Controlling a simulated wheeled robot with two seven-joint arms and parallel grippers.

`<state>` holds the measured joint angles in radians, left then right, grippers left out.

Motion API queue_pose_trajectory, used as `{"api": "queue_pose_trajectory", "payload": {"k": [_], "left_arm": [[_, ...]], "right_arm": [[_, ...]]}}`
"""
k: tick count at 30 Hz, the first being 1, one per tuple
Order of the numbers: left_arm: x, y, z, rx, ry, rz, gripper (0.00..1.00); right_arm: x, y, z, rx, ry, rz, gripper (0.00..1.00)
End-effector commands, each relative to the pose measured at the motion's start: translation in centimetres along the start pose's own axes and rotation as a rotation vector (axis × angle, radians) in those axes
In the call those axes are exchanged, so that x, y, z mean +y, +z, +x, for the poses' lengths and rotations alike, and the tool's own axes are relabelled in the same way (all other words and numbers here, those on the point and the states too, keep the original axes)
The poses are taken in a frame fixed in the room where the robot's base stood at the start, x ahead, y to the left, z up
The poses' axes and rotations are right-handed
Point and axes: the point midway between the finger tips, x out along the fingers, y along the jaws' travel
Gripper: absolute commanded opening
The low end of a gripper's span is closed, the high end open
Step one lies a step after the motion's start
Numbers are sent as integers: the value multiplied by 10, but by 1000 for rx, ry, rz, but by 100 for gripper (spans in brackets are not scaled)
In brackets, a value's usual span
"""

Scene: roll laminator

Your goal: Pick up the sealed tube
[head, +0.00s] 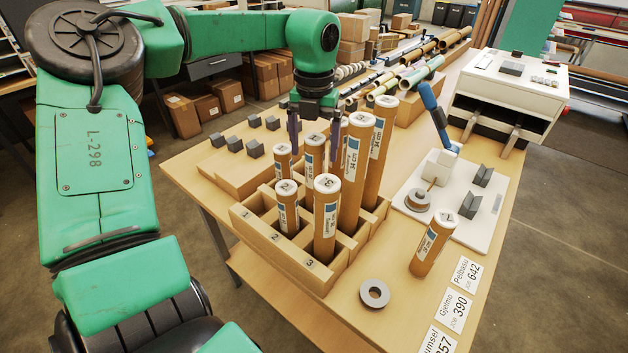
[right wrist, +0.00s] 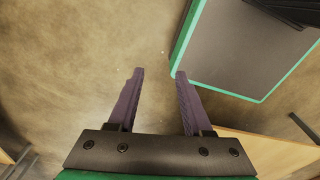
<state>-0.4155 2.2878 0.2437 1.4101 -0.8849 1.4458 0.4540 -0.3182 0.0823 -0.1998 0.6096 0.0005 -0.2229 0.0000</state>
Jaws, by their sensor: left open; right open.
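A brown tube with a white cap (head: 433,243) stands alone on the table at the right, by the white base plate. Several similar capped tubes stand in a wooden rack (head: 290,262), tall ones at its right and shorter ones (head: 288,207) at front left. Which tube is the sealed one I cannot tell for certain. My left gripper (head: 314,130) is open and points down over the back of the rack; its fingers appear either side of a short tube's cap (head: 314,141), but I cannot tell if they surround it. My right gripper (right wrist: 159,74) is open and empty above the floor.
A grey ring (head: 374,294) lies on the table front, beside name cards (head: 454,309). The white base plate (head: 462,228) carries a blue-handled tool (head: 434,112) and grey blocks. A white machine (head: 512,92) stands behind. Dark grey blocks (head: 235,144) sit left of the rack.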

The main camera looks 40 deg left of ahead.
Motion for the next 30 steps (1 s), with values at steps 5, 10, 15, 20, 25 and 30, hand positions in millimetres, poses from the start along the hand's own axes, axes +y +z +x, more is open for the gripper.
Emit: {"api": "queue_pose_trajectory", "payload": {"k": [5, 10, 15, 20, 25, 30], "left_arm": [[3, 0, 23, 7, -1, -1, 89], [3, 1, 52, 1, -2, -1, 89], [3, 2, 56, -2, -2, -2, 89], [3, 2, 55, -2, -2, -2, 39], [3, 2, 55, -2, -2, -2, 0], [3, 2, 55, -3, -3, -2, 0]], "right_arm": [[4, -25, -24, 38, 5, 0, 50], [5, -32, -31, 50, 6, 0, 50], [2, -22, -28, 35, 2, 1, 50], [0, -18, -28, 28, 0, 1, 50], [0, -19, -28, 28, 0, 1, 50], [0, -19, -28, 28, 0, 1, 50]]}}
